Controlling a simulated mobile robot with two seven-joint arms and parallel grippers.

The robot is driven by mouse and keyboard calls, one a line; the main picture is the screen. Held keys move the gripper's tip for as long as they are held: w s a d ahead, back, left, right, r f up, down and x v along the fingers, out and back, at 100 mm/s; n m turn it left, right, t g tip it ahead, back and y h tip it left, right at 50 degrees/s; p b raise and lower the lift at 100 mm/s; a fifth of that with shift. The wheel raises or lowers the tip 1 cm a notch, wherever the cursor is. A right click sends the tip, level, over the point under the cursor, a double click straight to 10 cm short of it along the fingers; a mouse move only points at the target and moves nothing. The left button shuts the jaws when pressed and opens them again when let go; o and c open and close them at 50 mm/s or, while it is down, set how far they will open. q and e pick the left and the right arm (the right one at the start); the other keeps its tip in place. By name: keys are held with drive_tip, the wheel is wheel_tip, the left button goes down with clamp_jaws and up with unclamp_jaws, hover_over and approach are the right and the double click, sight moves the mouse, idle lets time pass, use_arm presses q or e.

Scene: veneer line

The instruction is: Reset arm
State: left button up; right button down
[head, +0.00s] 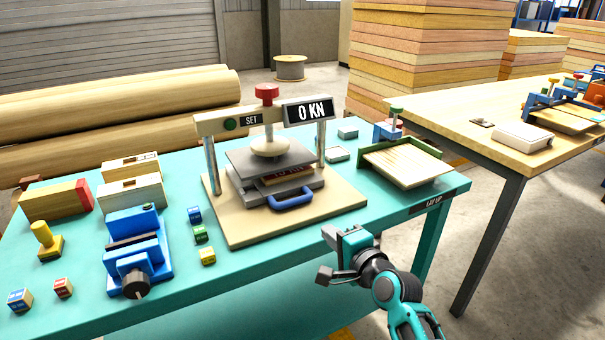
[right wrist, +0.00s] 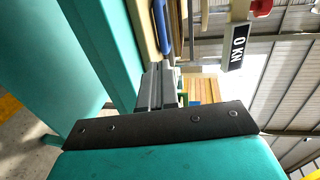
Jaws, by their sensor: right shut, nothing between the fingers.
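My right gripper (head: 338,236) is in front of the front right corner of the press base, near the teal table's front edge. Its fingers are shut with nothing between them, and they also show in the right wrist view (right wrist: 155,85). The press (head: 268,150) stands on a beige base board (head: 238,232). Its display reads 0 KN. A grey tray with a blue handle (head: 291,201) sits under the press plate, to the left of and beyond the gripper. My left gripper is not in view.
The teal table (head: 185,285) holds a blue vise (head: 137,255), small colored cubes (head: 200,234), wooden blocks (head: 131,192) and a green-edged tray (head: 405,167). A wooden table (head: 470,118) stands at the right. Floor shows between the tables.

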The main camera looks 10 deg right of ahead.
drive_tip(key=s+d+f+n+g+h+p, duration=0.1)
drive_tip(key=s+f+n, duration=0.3)
drive_tip(key=s, duration=0.4)
drive_tip(key=s+d+f+n+g+h+p, duration=0.1)
drive_tip(key=s+d+f+n, duration=0.1)
drive_tip(key=s+f+n, duration=0.3)
drive_tip(key=s+d+f+n+g+h+p, duration=0.1)
drive_tip(key=s+d+f+n+g, duration=0.1)
drive_tip(key=s+f+n, duration=0.2)
drive_tip(key=s+n, duration=0.3)
drive_tip(key=s, duration=0.5)
drive_tip(key=shift+s+f+n, duration=0.25)
drive_tip(key=shift+s+n, duration=0.05)
drive_tip(key=shift+s, duration=0.1)
